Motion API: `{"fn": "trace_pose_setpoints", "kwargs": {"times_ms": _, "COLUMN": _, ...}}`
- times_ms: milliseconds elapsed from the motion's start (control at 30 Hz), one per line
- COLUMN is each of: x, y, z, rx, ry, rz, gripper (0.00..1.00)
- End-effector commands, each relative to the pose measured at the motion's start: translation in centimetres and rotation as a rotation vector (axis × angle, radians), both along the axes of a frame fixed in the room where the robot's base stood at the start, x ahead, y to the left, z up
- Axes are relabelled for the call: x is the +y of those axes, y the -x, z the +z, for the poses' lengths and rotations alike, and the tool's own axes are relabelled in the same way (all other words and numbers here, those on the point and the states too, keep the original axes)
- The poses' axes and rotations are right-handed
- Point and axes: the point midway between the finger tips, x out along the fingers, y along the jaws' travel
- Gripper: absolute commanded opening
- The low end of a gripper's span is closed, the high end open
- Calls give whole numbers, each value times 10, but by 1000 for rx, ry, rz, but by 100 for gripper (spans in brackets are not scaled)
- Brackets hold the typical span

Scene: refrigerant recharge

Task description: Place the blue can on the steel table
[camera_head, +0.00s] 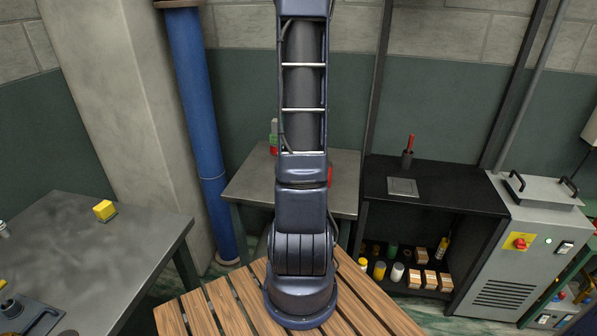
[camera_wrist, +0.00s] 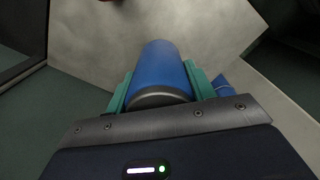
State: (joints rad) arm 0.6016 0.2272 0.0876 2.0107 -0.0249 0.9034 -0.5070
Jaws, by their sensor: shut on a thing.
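The blue can (camera_wrist: 163,68) is in my gripper (camera_wrist: 159,82) in the wrist view, between two teal fingers, one along each side. Its grey rimmed end faces the camera. A pale surface (camera_wrist: 98,38) with straight edges lies beyond the can; it looks like a tabletop, and I cannot tell the gap to it. In the head view a grey metal table (camera_head: 345,194) stands behind my arm, which covers its middle. Another grey metal table (camera_head: 95,255) stands at the left. My gripper and the can do not show in the head view.
A yellow block (camera_head: 104,210) is on the left table. A blue pipe (camera_head: 197,95) rises between the tables. A black shelf unit (camera_head: 432,180) and a grey machine (camera_head: 520,245) stand at the right.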

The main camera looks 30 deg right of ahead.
Motion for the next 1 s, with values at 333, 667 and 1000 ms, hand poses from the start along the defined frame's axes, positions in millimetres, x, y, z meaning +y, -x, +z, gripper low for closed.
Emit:
{"fn": "trace_pose_setpoints", "kwargs": {"times_ms": 333, "x": -2, "y": 4, "z": -59, "rx": 5, "ry": -3, "rz": -7, "gripper": 22}}
{"fn": "trace_pose_setpoints", "kwargs": {"times_ms": 667, "x": -2, "y": 3, "z": -129, "rx": 4, "ry": -3, "rz": -7, "gripper": 22}}
{"fn": "trace_pose_setpoints", "kwargs": {"times_ms": 1000, "x": -2, "y": 3, "z": -163, "rx": 1, "ry": 0, "rz": -6, "gripper": 22}}
